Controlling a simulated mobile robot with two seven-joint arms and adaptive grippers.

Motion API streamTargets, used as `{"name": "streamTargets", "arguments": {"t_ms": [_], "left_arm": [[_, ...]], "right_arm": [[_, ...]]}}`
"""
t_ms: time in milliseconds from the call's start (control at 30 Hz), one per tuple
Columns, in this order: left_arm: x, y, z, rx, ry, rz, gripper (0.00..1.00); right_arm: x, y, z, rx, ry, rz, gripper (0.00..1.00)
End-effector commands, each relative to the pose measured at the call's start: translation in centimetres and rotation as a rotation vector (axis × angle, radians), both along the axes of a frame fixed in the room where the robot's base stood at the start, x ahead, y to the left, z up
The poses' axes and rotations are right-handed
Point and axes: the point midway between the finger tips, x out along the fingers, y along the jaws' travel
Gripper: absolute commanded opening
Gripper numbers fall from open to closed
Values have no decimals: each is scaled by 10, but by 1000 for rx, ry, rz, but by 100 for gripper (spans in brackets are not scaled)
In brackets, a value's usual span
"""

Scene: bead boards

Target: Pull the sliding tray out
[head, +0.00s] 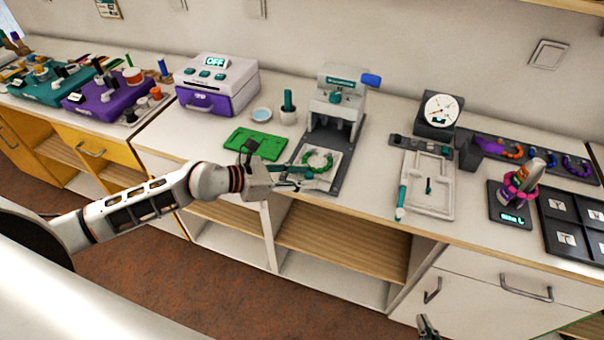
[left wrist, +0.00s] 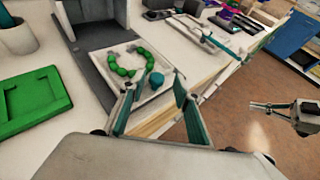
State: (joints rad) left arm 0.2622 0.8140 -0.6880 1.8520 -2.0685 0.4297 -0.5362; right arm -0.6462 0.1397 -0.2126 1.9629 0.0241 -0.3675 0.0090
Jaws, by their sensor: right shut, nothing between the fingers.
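The sliding tray (head: 330,180) is a white square plate on the grey base of a press-like machine (head: 338,102). It lies at the front part of the base, forward of the machine's head, with a ring of green beads (head: 317,161) on it. In the left wrist view the tray (left wrist: 101,68) has a teal knob (left wrist: 157,80) near its front edge. My left gripper (head: 304,177) is open at the tray's front, its teal fingers on either side of the knob; contact cannot be told. My right gripper (head: 428,328) is shut and empty, low in front of the cabinets.
A green board (head: 254,144) lies left of the tray, with a cup (head: 288,115) behind it. A white frame (head: 433,203) and a dial gauge (head: 438,112) stand to the right. Open shelves (head: 340,240) lie below the counter's front edge.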

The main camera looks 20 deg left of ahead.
Motion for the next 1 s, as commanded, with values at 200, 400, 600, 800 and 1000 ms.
{"name": "streamTargets", "arguments": {"t_ms": [200,400,600,800,1000], "left_arm": [[1,1,1,1,-3,1,32],[-9,12,5,2,-1,2,32],[-34,38,19,6,1,1,32],[-57,62,34,4,1,1,32],[-70,77,42,3,0,1,32]], "right_arm": [[-2,-1,-2,-3,4,1,0],[-2,-1,-2,-3,5,0,0],[-2,-1,-2,-1,4,0,0],[-2,0,-1,-1,4,0,0],[-1,0,-1,0,3,0,0]]}}
